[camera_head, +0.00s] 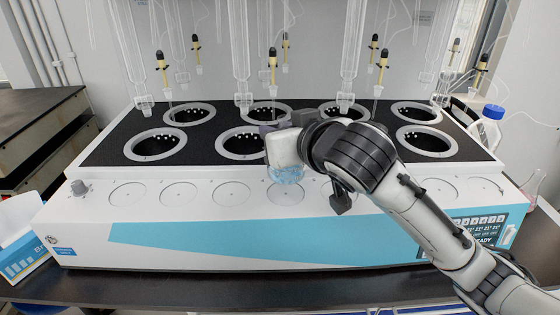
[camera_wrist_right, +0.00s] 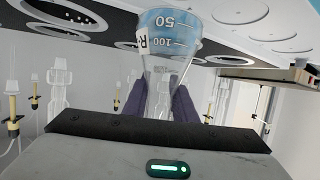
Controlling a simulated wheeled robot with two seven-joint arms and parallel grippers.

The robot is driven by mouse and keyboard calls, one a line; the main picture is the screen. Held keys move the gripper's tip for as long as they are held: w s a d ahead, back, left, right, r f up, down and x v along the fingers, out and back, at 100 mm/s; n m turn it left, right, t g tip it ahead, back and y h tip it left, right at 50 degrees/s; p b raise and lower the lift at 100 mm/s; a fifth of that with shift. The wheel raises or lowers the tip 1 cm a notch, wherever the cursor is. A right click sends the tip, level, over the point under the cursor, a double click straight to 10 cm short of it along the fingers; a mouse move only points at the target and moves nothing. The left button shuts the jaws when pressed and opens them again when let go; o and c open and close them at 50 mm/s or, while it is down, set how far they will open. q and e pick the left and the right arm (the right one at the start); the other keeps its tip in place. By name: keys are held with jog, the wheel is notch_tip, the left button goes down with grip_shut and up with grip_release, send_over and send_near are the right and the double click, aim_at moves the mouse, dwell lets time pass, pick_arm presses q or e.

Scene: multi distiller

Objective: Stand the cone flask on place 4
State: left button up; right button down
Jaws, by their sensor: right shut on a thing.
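My right gripper is shut on the flask's neck; in the right wrist view the flask (camera_wrist_right: 168,42) stands between the two dark fingers (camera_wrist_right: 156,104). The flask is at the marked circle just right of the third circle (camera_head: 232,193) from the left. I cannot tell whether its base touches the surface. The circle numbers are not legible. My left gripper is not in view.
The distiller (camera_head: 180,245) has several round wells (camera_head: 155,144) behind the circle row, with glass tubes (camera_head: 240,60) hanging above. A blue-capped bottle (camera_head: 490,125) stands at the right. A blue and white box (camera_head: 20,240) is at the left. The circles (camera_head: 178,193) left of the flask are empty.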

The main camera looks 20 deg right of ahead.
notch_tip(320, 180, down, 4)
jog(key=shift+f+b, duration=0.2)
jog(key=shift+b, duration=0.1)
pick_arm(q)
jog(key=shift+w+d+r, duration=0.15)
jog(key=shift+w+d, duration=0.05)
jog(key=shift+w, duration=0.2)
pick_arm(e)
jog(key=shift+f, duration=0.1)
jog(key=shift+f, duration=0.1)
jog(key=c, duration=1.5)
grip_release()
jog(key=shift+o, duration=0.3)
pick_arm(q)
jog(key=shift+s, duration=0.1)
